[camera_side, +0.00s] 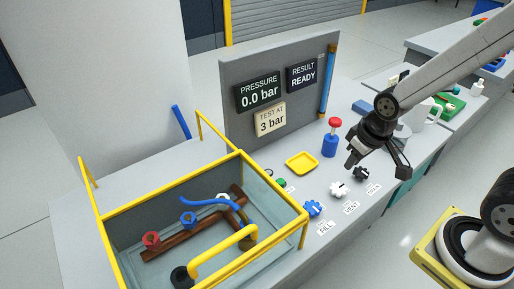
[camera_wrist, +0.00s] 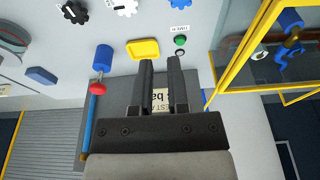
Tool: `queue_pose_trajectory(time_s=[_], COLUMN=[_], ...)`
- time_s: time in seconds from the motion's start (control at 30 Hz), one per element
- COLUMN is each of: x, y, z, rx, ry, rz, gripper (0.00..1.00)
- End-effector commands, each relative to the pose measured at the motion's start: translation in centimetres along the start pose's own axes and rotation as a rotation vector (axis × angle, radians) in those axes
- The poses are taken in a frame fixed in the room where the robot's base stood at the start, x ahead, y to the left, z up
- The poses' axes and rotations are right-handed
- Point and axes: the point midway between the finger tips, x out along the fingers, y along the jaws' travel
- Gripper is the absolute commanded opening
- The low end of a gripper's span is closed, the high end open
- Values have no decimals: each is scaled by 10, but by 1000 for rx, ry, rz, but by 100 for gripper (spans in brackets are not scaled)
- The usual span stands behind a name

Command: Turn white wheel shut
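The white wheel (camera_side: 338,189) is a small toothed knob on the grey bench front, behind the label VENT. It also shows at the top edge of the wrist view (camera_wrist: 125,8), partly cut off. A blue wheel (camera_side: 313,208) with the label FILL is to its left, and a black wheel (camera_side: 361,173) is to its right. My gripper (camera_side: 352,160) is above the bench, near the black wheel and apart from the white one. In the wrist view its two dark fingers (camera_wrist: 161,62) stand apart with nothing between them.
A yellow-railed tank (camera_side: 274,191) with pipes and valves stands at left. A yellow tray (camera_side: 302,163), a green button (camera_side: 281,183) and a blue cylinder with a red top (camera_side: 332,143) sit behind the wheels. The grey panel (camera_side: 290,115) reads 0.0 bar and READY.

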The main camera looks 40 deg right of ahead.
Motion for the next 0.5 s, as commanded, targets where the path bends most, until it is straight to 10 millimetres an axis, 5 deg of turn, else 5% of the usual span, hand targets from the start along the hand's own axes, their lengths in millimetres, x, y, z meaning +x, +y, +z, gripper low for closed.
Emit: queue_pose_trajectory(time_s=[0.03, 0.23, 0.5], x=[0, 6, 27], y=[0, 4, 16], z=[0, -4, -14], rx=[-4, -71, -330], ry=[-1, -15, -64], rz=[0, 2, -1], gripper=[38, 100, 100])
